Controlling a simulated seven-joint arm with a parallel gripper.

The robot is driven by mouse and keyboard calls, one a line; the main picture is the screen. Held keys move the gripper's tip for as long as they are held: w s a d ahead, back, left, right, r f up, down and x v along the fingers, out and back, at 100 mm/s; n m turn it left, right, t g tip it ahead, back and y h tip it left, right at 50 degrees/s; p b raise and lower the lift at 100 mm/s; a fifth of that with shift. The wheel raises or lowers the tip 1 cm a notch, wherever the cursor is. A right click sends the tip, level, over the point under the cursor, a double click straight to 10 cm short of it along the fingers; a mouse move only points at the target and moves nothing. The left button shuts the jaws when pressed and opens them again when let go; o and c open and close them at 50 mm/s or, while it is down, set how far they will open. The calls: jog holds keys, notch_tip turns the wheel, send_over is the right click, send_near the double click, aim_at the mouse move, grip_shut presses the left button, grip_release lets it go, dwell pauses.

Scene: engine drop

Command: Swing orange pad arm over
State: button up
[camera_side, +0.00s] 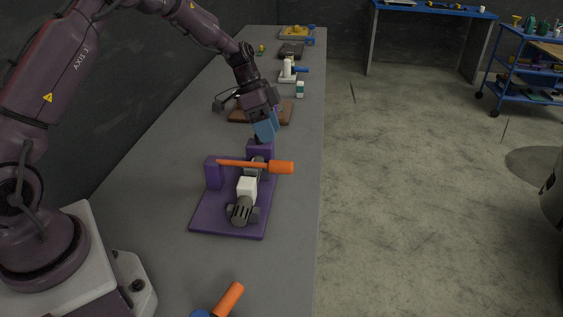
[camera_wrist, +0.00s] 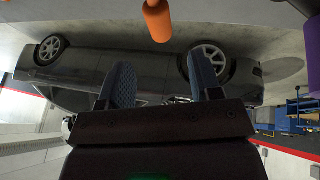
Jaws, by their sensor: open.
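The orange pad arm (camera_side: 270,166) is a thin orange bar with a thicker round end. It lies across a purple fixture (camera_side: 205,217), from the purple post on its left side to past the right side. In the wrist view the orange end (camera_wrist: 157,20) hangs at the top, beyond the fingers. A white and grey engine-like part (camera_side: 246,188) sits on the fixture, partly under the bar. My gripper (camera_side: 266,131), with blue finger pads, is just behind the bar, above the rear purple block. In the wrist view my gripper (camera_wrist: 164,85) has its fingers apart with nothing between them.
A second orange handle (camera_side: 230,298) with a blue part is at the bench's front. Behind the fixture are a brown board (camera_side: 248,115), a small white and teal bottle (camera_side: 300,90) and a white tool (camera_side: 288,72). The bench (camera_side: 297,203) is clear to the right of the fixture.

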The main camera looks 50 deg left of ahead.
aim_at(282, 162)
jog(key=x, duration=0.8)
jog(key=shift+d+f, duration=0.15)
jog(key=shift+f, duration=0.2)
grip_shut()
jog(key=shift+s+a+r+t+h, duration=0.15)
jog(key=shift+r+t+h, duration=0.25)
jog(key=shift+r, duration=0.5)
jog(key=s+a+r+m+t+h, duration=0.1)
jog(key=s+a+r+t+h, duration=0.15)
jog(key=r, duration=0.25)
jog(key=s+a+r+t+h, duration=0.1)
jog(key=a+r+t+h, duration=0.1)
jog(key=r+h, duration=0.15)
jog(key=s+a+r+m+t+h, duration=0.2)
jog(key=s+a+r+t+h, duration=0.2)
jog(key=s+a+h, duration=0.3)
jog(key=shift+s+a+r+m+t+h, duration=0.3)
jog(key=shift+s+a+t, duration=0.25)
jog(key=shift+s, duration=0.55)
jog(key=shift+a+f, duration=0.1)
